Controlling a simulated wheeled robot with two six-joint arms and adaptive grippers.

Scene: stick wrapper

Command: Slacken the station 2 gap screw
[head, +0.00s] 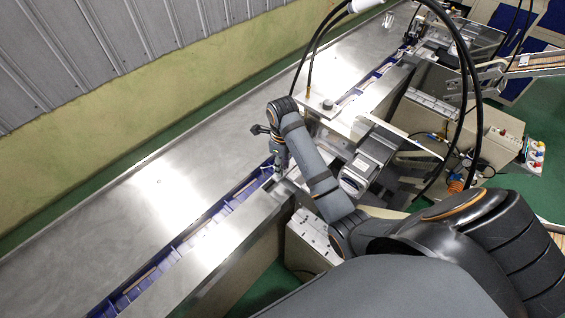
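My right arm reaches in from the lower right. Its gripper (281,163) points down at the near edge of the steel conveyor bed, beside the blue guide channel. The fingers are small and partly covered by my wrist, so I cannot tell whether they are open or shut, or whether they touch anything. A metal station (375,150) with plates and brackets stands just right of the gripper. I cannot make out the gap screw; it may be hidden by my arm or too small to see. No station number is readable. My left gripper is not in view.
The blue guide channel (205,228) runs diagonally along the steel bed (140,215). Black cables (478,100) arch over the station. A control box with colored buttons (534,155) stands at right. Another station (440,38) is farther back. The bed left of the gripper is clear.

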